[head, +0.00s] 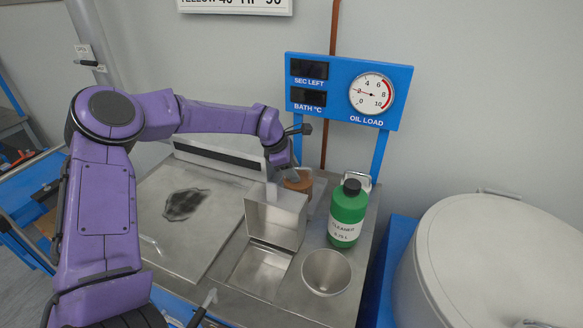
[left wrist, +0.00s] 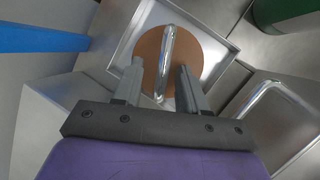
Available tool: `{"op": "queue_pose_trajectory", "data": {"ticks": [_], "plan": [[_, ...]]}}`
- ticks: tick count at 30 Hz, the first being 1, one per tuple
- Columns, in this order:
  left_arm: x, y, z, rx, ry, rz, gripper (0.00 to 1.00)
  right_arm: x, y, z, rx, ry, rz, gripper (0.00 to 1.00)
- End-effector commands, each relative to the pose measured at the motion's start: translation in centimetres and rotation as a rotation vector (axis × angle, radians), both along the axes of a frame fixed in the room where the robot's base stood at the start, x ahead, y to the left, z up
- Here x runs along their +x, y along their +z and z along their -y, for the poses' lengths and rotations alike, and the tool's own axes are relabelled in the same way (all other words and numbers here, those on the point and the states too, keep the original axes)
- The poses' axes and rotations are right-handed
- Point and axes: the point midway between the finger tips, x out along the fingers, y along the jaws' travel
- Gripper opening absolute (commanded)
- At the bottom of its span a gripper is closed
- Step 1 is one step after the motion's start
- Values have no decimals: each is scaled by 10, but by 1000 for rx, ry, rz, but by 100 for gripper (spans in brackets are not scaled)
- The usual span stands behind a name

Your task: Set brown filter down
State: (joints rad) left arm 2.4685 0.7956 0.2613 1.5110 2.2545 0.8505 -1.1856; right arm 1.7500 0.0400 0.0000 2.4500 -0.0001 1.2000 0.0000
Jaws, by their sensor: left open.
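The brown filter (left wrist: 187,61) is a round brown piece with a silver bar handle (left wrist: 167,62) across it. In the left wrist view it sits inside a square metal tray (left wrist: 225,48). In the head view the filter (head: 299,182) shows behind the raised metal lid, partly hidden by my left gripper. My left gripper (left wrist: 158,82) is open, with one finger on each side of the handle; I cannot tell whether either touches it. It also shows in the head view (head: 284,178). My right gripper is not in view.
A green cleaner bottle (head: 348,213) stands right of the filter, with a metal cup (head: 326,272) in front. An open-lidded metal box (head: 262,270) lies nearer. A blue gauge panel (head: 349,90) rises behind. A large white drum (head: 495,265) stands at right.

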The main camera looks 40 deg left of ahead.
Motion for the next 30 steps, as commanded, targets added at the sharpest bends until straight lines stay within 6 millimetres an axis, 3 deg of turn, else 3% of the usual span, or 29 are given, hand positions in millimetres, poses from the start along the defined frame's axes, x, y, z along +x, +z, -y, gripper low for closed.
{"op": "queue_pose_trajectory", "data": {"ticks": [5,12,17,21,30], "plan": [[-6,19,-4,-2,1,6,42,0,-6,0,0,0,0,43],[-30,75,-17,-2,1,7,42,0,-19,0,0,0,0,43],[-40,101,-23,1,0,5,42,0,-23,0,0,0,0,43],[-45,110,-25,0,0,1,42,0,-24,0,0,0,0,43],[-45,111,-25,0,0,0,42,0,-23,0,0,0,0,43]]}}
